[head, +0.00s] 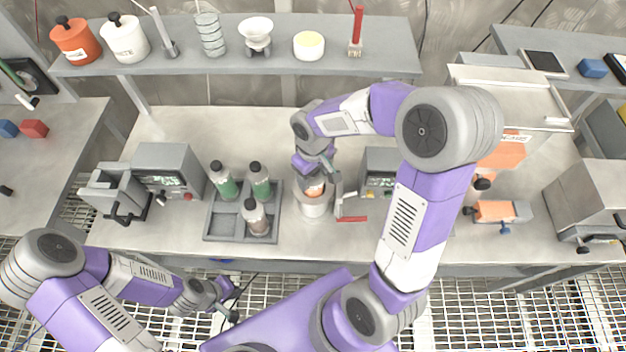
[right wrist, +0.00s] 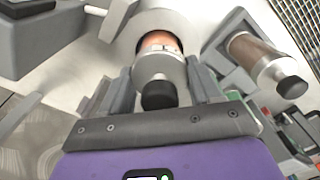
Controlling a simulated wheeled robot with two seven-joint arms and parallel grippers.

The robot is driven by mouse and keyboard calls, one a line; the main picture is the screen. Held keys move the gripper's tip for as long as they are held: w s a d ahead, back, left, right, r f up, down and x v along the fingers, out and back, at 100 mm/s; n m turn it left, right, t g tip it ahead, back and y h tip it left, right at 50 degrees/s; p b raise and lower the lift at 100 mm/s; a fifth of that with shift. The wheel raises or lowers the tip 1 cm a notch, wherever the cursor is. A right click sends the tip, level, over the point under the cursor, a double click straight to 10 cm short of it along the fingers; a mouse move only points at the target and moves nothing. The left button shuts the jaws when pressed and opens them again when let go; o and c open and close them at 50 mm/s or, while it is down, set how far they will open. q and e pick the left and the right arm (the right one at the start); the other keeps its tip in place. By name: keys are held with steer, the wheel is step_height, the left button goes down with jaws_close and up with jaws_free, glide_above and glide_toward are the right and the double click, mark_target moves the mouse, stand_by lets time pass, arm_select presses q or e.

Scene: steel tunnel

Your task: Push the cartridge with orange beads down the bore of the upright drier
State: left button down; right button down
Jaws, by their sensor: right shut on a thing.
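The cartridge with orange beads (head: 314,187) stands in the mouth of the white upright drier (head: 316,209) at the middle of the bench. In the right wrist view its black knob and metal cap (right wrist: 159,72) face me, and an orange band shows just above the drier's rim (right wrist: 180,22). My right gripper (head: 316,176) is shut on the cartridge, with a finger on each side of the cap. How deep the cartridge sits inside the bore is hidden. My left gripper (head: 232,303) is open and empty, low at the front of the bench.
A grey tray (head: 226,228) left of the drier holds two green-bead cartridges (head: 223,182) and a brown one (head: 256,218). A red-handled lever (head: 351,218) and a display box (head: 380,172) stand close to the right. A shelf (head: 180,62) runs behind.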

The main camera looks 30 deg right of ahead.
steer(key=shift+f, duration=1.4)
steer(key=shift+f+b, duration=0.2)
steer(key=shift+b, duration=0.2)
steer(key=shift+c, duration=1.1)
jaws_free()
steer(key=shift+r, duration=0.1)
steer(key=shift+r+p, duration=0.25)
steer(key=shift+p, duration=0.1)
step_height(320, 180, up, 12)
steer(key=shift+f+p, duration=0.1)
steer(key=shift+p, duration=1)
